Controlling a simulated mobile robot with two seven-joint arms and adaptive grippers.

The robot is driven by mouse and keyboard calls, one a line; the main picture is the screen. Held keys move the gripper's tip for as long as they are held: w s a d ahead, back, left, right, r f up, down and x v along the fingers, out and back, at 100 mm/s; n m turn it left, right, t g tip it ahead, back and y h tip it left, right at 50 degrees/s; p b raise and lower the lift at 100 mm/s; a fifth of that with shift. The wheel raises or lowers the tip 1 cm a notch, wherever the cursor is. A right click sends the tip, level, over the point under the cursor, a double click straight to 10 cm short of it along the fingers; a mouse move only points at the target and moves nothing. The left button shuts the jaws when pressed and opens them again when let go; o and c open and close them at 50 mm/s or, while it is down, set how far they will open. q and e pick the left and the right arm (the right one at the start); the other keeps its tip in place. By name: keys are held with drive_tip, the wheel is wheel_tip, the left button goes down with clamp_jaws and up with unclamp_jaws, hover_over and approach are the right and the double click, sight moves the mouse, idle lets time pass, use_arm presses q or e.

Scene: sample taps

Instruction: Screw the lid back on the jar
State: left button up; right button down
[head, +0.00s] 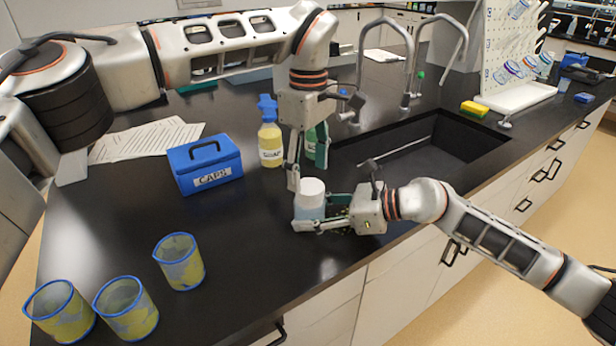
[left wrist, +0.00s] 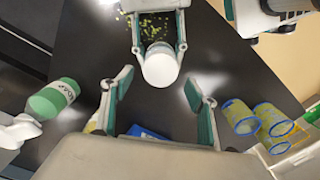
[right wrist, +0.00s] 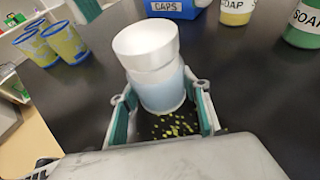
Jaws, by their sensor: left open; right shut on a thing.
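The jar (head: 308,211) is pale blue and stands upright near the counter's front edge. My right gripper (right wrist: 160,92) is shut around its body, with a finger on each side. The white lid (head: 312,187) sits on top of the jar; it also shows from above in the left wrist view (left wrist: 160,67). In the right wrist view the lid (right wrist: 146,40) rests above a whitish neck band; I cannot tell how tight it is. My left gripper (head: 307,168) is open and points down above the lid, its fingers apart and empty.
A blue CAPS box (head: 205,165), a yellow soap bottle (head: 271,145) and a green soap bottle (left wrist: 52,98) stand behind the jar. Several yellow-blue cups (head: 180,262) stand at front left. The sink (head: 430,150) lies to the right. Counter between cups and jar is clear.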

use_arm(q)
drive_tip(key=shift+r, duration=0.8)
drive_tip(key=o, duration=0.5)
drive_tip(key=shift+o, duration=0.2)
drive_tip(key=shift+r, duration=0.1)
wheel_tip(320, 180, up, 12)
use_arm(e)
drive_tip(key=c, duration=1)
unclamp_jaws()
